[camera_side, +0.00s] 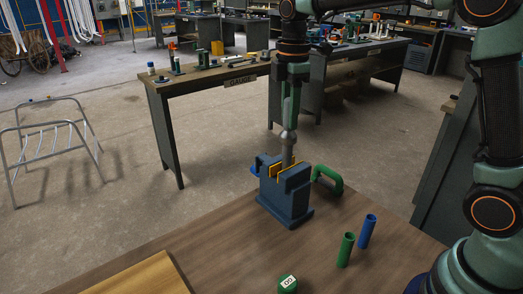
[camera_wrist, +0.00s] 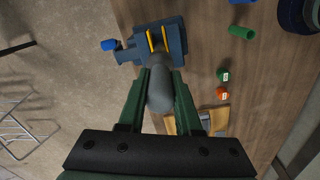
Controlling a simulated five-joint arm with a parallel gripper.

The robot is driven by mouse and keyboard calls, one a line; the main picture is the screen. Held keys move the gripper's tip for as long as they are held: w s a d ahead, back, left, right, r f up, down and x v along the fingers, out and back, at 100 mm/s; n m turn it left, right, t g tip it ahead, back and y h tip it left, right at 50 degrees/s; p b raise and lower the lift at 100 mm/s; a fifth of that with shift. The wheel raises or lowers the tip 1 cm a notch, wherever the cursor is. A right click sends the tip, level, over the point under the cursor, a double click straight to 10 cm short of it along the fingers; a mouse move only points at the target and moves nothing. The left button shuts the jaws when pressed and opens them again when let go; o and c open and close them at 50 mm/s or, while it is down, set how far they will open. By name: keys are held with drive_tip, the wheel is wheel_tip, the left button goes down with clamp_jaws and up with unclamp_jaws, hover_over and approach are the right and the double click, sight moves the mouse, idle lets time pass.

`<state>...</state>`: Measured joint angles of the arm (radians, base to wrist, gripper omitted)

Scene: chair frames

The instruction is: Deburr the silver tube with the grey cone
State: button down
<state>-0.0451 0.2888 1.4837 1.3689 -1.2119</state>
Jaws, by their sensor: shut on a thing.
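My gripper (camera_side: 290,112) points down over the bench and is shut on the grey cone (camera_side: 289,134). The silver tube (camera_side: 287,156) stands upright between the yellow jaw pads of the blue vise (camera_side: 290,205). The cone is in line above the tube, at or very near its top; I cannot tell whether they touch. In the wrist view the cone hides most of the tube, and the vise (camera_wrist: 174,42) lies beyond it.
A green handle-shaped tube (camera_side: 333,182) is just right of the vise.

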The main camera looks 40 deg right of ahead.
drive_tip(key=shift+f, duration=0.1)
drive_tip(key=n, duration=0.4)
idle(0.3)
drive_tip(key=m, duration=0.3)
drive_tip(key=shift+m, duration=0.4)
drive_tip(key=m, duration=0.4)
drive_tip(key=shift+f, duration=0.15)
drive_tip(key=shift+s, duration=0.1)
